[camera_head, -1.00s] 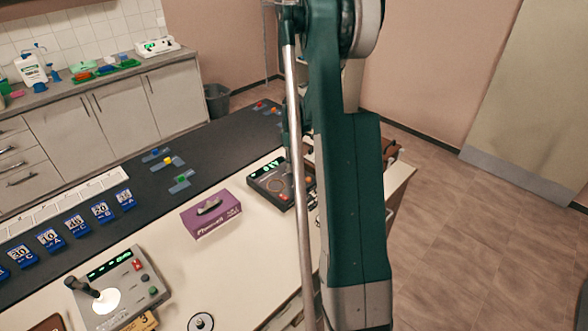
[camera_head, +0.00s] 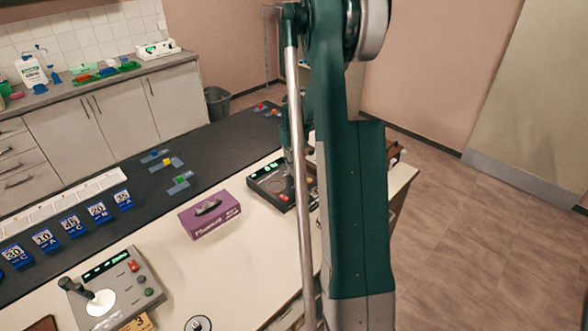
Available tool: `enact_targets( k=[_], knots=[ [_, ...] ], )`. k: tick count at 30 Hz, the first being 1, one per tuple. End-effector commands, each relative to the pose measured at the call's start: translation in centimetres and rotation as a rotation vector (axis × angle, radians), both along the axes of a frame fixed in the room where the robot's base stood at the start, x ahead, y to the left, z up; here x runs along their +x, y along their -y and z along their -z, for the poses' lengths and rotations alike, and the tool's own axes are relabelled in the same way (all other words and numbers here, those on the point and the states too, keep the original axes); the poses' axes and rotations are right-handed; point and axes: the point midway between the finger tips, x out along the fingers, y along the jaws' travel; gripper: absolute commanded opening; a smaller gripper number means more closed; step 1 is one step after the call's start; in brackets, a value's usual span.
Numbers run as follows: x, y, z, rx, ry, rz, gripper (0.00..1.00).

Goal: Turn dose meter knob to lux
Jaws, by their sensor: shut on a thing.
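A dark box-shaped meter (camera_head: 268,186) with a lit green display, a round dial ring and a red button stands at the far right end of the white bench. It looks like the dose meter. My arm and a pale rod cover its right part, so its knob and any lux mark cannot be made out. My gripper (camera_head: 289,154) is mostly hidden behind the rod and the arm. Its end reaches down at the meter and is shut; the grip on the knob is itself hidden.
A purple box (camera_head: 209,218) stands left of the meter. A grey console (camera_head: 115,287) with a lever and buttons is at the front left. Blue numbered blocks (camera_head: 72,223) line the black strip. A round disc (camera_head: 199,324) lies at the bottom. Open bench lies between them.

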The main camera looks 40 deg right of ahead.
Motion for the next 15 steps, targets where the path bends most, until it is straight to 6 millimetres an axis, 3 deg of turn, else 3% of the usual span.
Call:
enact_targets(
  k=[15],
  knots=[
    [0.04,-0.02,-0.04,0.0,0.001,0.052,0.0]
  ],
)
